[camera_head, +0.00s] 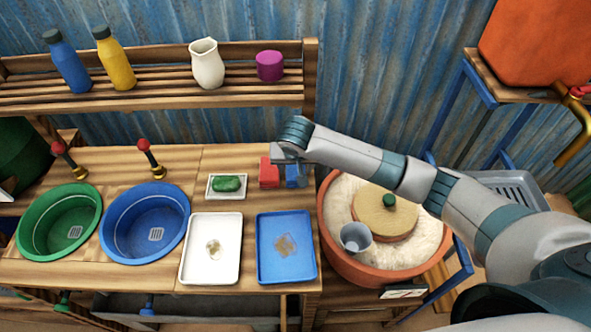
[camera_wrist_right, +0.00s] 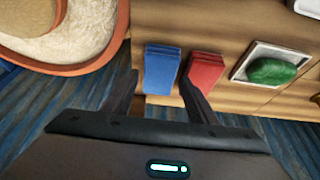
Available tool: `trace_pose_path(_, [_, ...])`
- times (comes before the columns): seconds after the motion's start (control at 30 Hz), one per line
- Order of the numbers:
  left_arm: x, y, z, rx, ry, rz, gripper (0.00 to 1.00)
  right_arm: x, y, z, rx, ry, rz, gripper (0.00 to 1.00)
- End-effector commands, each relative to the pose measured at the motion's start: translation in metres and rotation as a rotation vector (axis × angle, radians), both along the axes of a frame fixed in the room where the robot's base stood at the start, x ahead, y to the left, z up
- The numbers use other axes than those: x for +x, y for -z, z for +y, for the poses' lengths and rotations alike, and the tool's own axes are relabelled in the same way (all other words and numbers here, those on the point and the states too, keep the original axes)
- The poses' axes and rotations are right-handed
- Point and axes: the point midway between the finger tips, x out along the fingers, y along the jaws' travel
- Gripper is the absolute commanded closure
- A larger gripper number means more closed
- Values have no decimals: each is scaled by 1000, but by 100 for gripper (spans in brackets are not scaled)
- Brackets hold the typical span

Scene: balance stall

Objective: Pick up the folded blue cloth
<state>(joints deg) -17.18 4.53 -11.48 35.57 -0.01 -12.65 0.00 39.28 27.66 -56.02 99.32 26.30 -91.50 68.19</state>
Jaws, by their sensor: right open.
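The folded blue cloth (camera_head: 297,175) lies on the wooden counter at its back right, beside a folded red cloth (camera_head: 268,172). In the right wrist view the blue cloth (camera_wrist_right: 161,70) is left of the red cloth (camera_wrist_right: 205,72), with a small gap between them. My right gripper (camera_head: 283,153) is at the back edge of the counter near both cloths, and partly covers the blue one in the head view. In the wrist view its fingers (camera_wrist_right: 160,92) are open and apart, with the blue cloth beyond and between them. Nothing is held. My left gripper is not in view.
A green soap (camera_head: 229,183) sits in a white dish left of the red cloth. A white tray (camera_head: 232,272) and a blue tray (camera_head: 310,272) lie in front. A round clay vessel (camera_head: 332,241) stands at the right. A shelf (camera_head: 150,101) runs behind, above the counter.

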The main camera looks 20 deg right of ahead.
Motion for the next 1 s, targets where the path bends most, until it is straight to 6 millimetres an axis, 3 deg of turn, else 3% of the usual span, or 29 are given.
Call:
trace_pose_path(0.4, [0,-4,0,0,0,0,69,8,-2,-2,-1,0,-2,47])
trace_pose_path(0.73, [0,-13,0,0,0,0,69,22,36,-7,-2,1,2,47])
trace_pose_path(1.0, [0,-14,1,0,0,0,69,25,46,-7,0,-1,-1,47])
